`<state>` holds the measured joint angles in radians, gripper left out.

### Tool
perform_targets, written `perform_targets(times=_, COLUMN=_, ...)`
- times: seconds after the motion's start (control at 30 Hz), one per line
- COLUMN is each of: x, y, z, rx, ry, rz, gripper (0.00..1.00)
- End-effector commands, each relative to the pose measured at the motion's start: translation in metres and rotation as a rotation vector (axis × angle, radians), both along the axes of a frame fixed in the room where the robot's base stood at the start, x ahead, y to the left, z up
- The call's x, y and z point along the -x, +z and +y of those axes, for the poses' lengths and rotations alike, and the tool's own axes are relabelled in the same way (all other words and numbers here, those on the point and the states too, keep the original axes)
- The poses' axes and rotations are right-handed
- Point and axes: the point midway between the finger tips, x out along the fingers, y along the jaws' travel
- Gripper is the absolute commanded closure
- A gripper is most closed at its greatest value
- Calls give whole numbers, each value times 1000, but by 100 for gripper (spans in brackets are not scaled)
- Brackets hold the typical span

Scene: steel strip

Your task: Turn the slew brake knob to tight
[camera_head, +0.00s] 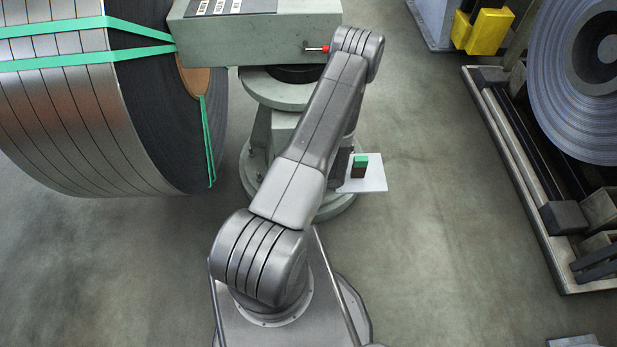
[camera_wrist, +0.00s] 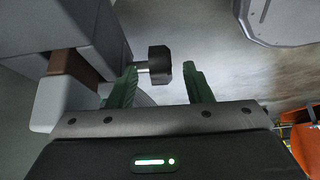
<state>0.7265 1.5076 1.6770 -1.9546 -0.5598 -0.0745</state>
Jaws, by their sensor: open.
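A black faceted knob (camera_wrist: 159,62) on a short bright shaft shows in the wrist view; I take it to be the slew brake knob. Its shaft runs left, and its root is hidden behind or near the left fingertip. My gripper (camera_wrist: 160,72) is open, with one green finger on each side of the knob and a clear gap at the right finger. I cannot tell how deep the knob sits between the fingers. No tight marking is readable.
A grey-green housing (camera_head: 240,38) on a pedestal carries a red-tipped lever (camera_head: 318,48). A large strapped steel coil (camera_head: 70,110) stands left. A second coil (camera_head: 570,75) stands right. Floor between is clear.

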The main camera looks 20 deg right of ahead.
Motion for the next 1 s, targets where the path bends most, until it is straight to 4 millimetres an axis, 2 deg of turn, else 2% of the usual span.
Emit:
perform_targets(times=0.03, x=1, y=12, z=-8, rx=2, ry=-4, rz=-4, gripper=55)
perform_targets(times=0.2, x=7, y=45, z=-29, rx=4, ry=-3, rz=-3, gripper=55)
perform_targets(times=0.4, x=13, y=74, z=-47, rx=3, ry=-2, rz=-3, gripper=55)
perform_targets(times=0.6, x=15, y=85, z=-54, rx=1, ry=-1, rz=-1, gripper=55)
perform_targets(times=1.0, x=15, y=86, z=-54, rx=0, ry=0, rz=0, gripper=55)
